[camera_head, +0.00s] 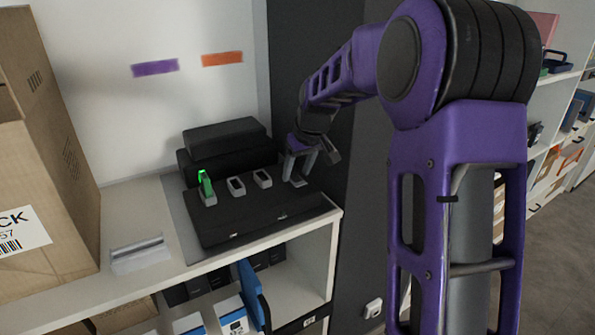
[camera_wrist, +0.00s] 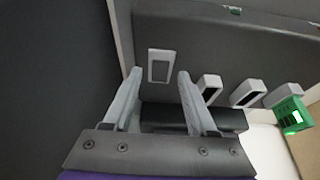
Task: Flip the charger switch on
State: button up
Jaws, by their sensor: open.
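The black charger (camera_head: 262,214) lies on the shelf top, with a row of grey-rimmed slots on it. A green lit battery (camera_head: 205,184) stands in the leftmost slot; it also shows at the right of the wrist view (camera_wrist: 291,116). My gripper (camera_head: 302,168) is over the charger's right end, open and empty. In the wrist view, a flat grey-framed rectangle (camera_wrist: 161,66), which looks like the switch, lies between and just beyond the fingertips (camera_wrist: 160,76). I cannot tell its position or whether the fingers touch it. In the head view my gripper partly hides it.
A large carton (camera_head: 45,160) stands on the left of the shelf. A black stepped box (camera_head: 225,140) is behind the charger. A dark wall panel (camera_head: 290,60) rises close to my gripper. A grey-white holder (camera_head: 138,256) sits left of the charger.

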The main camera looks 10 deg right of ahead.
grip_shut()
dwell(0.3)
jog(key=p, duration=0.1)
jog(key=g+p, duration=0.1)
jog(key=p, duration=0.1)
jog(key=shift+w+a+r, duration=0.1)
jog(key=shift+w+r, duration=0.05)
jog(key=shift+r, duration=0.25)
jog(key=g+p, duration=0.1)
jog(key=p, duration=0.3)
jog(key=shift+w+h, duration=0.2)
jog(key=shift+h, duration=0.1)
jog(key=shift+f+g+p, duration=0.25)
jog(key=shift+g+p, duration=0.15)
jog(key=shift+p, duration=0.25)
